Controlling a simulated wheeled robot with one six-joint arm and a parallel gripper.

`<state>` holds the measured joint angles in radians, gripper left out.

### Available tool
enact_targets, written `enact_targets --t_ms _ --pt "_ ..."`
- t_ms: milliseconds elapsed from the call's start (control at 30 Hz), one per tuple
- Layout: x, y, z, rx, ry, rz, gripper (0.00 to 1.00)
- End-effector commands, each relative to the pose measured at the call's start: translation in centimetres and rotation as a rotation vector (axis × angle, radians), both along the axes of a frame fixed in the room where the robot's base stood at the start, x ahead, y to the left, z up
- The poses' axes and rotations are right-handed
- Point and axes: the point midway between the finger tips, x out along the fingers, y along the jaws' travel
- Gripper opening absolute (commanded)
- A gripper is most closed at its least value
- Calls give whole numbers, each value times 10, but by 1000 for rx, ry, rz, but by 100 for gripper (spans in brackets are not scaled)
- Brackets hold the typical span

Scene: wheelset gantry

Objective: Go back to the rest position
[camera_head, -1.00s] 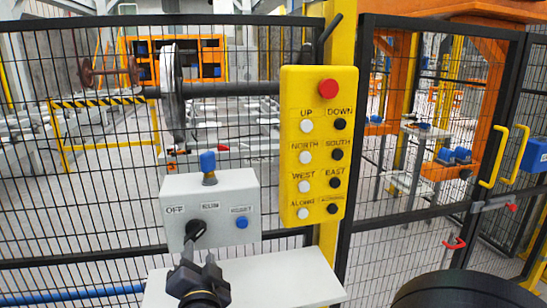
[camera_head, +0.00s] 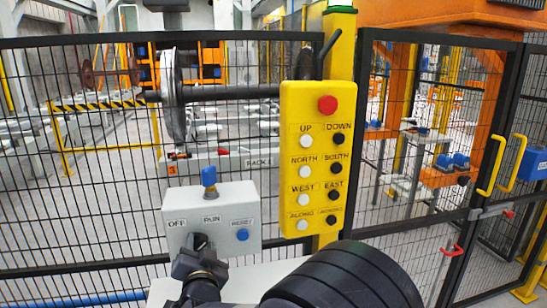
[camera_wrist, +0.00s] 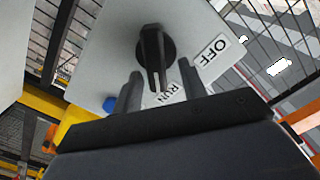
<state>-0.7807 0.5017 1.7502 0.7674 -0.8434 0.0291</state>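My gripper (camera_head: 199,252) is just below the dark rotary knob (camera_head: 199,241) on the front of the light grey control box (camera_head: 240,214). In the wrist view the two dark fingers of my gripper (camera_wrist: 160,70) are apart, one on each side of the lower end of the knob (camera_wrist: 155,42), with gaps showing. The white mark on the knob points toward the RUN label (camera_wrist: 176,89). The OFF label (camera_wrist: 212,50) is beside it. A blue RESET button (camera_head: 242,235) is on the box's right. In the head view the arm partly hides the fingers.
A yellow pendant (camera_head: 319,200) with a red stop button hangs right of the box. A black mesh fence (camera_head: 90,205) stands behind. A gate with yellow handles (camera_head: 507,162) is at right. A green lamp (camera_head: 341,3) tops the yellow post. A wheelset (camera_head: 172,95) is beyond the fence.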

Motion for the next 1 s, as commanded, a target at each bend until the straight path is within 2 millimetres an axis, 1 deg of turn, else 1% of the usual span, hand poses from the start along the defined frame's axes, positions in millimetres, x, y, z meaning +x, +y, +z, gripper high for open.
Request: enact_targets --t_ms 33,67,300,500,1000 --pt "0 1 5 -29 -5 0 40" --pt "0 1 5 -45 -10 1 40" --pt "-1 3 6 -171 -39 1 40" --pt "-1 4 4 -241 -57 1 40" --pt "-2 5 3 -272 -68 2 40"
